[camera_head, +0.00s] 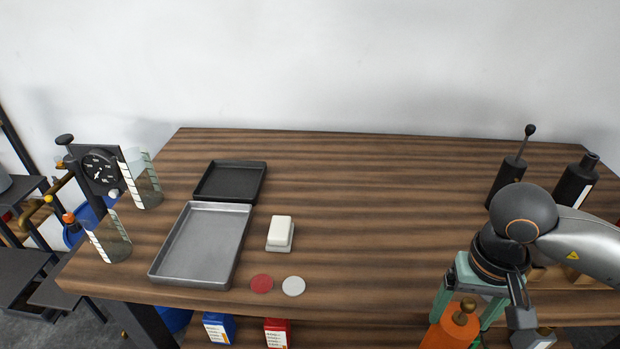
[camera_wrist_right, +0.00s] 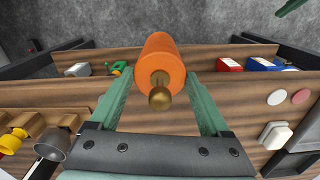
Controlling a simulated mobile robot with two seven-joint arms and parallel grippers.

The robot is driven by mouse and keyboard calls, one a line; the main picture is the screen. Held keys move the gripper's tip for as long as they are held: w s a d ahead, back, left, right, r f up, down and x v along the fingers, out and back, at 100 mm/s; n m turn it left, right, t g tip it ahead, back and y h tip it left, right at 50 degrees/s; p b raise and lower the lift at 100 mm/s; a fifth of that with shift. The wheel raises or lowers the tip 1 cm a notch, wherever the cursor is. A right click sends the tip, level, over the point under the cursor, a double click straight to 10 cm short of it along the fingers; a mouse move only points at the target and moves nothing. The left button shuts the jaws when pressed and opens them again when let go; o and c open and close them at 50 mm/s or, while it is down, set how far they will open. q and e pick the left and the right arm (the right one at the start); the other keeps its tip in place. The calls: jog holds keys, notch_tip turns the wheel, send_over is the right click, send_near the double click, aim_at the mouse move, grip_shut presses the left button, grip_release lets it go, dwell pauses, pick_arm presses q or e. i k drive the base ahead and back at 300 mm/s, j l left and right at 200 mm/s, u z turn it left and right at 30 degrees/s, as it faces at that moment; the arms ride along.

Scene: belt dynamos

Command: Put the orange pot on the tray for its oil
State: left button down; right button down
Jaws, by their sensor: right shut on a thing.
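My right gripper (camera_head: 462,328) points down at the front right edge of the table. Its green fingers are shut on the orange pot (camera_head: 440,338), which has a brass knob on top. In the right wrist view the pot (camera_wrist_right: 158,58) sits between the fingers, apart from the trays. A silver metal tray (camera_head: 203,243) lies on the table's left part, empty. A smaller black tray (camera_head: 230,181) lies behind it, also empty.
A white block on a dish (camera_head: 280,233), a red disc (camera_head: 262,284) and a white disc (camera_head: 293,286) lie right of the silver tray. Glass cylinders (camera_head: 143,180) stand left, dark bottles (camera_head: 575,182) right. The wooden table's middle (camera_head: 380,220) is clear. Labelled boxes (camera_head: 219,328) stand below.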

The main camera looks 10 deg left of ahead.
aim_at(232, 184)
jog(key=k+j+u, duration=0.1)
jog(key=j+u, duration=0.6)
jog(key=j, duration=0.15)
jog(key=j+u, duration=0.35)
jog(key=j, duration=0.1)
